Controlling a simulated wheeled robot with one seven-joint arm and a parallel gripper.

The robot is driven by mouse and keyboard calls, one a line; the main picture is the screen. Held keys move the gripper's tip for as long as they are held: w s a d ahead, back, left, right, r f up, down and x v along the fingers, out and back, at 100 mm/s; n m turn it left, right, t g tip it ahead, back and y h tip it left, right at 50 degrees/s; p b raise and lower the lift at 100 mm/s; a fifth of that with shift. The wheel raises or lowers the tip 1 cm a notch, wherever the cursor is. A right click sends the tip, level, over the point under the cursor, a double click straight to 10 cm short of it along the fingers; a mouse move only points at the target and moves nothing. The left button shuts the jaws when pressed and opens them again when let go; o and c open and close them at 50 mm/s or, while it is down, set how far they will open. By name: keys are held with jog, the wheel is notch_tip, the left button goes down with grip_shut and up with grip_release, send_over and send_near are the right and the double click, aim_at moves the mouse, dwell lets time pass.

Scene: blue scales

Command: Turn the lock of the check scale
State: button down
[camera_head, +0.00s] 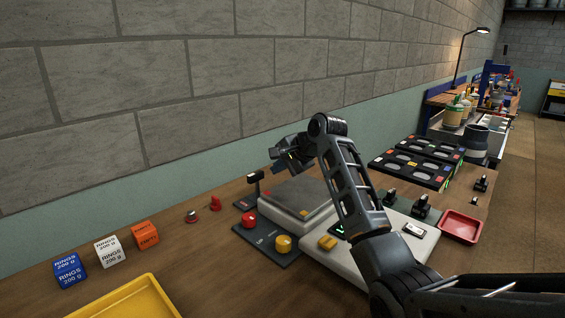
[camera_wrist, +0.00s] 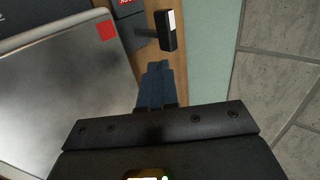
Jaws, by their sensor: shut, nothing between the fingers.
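The scale (camera_head: 262,213) stands on the table with a grey metal pan, which fills the left of the wrist view (camera_wrist: 55,85). A small dark box with a red label (camera_head: 245,203) sits at its back left corner. A black T-shaped handle (camera_head: 255,178), apparently the lock, stands up from this box. In the wrist view the handle (camera_wrist: 166,32) shows a white end face. My gripper (camera_head: 275,167) is above the pan's back edge, to the right of the handle. Its blue fingers (camera_wrist: 157,66) are together and empty, pointing toward the handle with a gap between.
Red (camera_head: 249,220) and yellow (camera_head: 283,243) knobs stand on the dark front panel. A red tray (camera_head: 460,226) and black racks (camera_head: 415,163) lie right. Ring boxes (camera_head: 108,251) and a yellow tray (camera_head: 130,301) lie left. The wall is close behind.

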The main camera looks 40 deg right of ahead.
aim_at(263, 178)
jog(key=shift+x, duration=2.6)
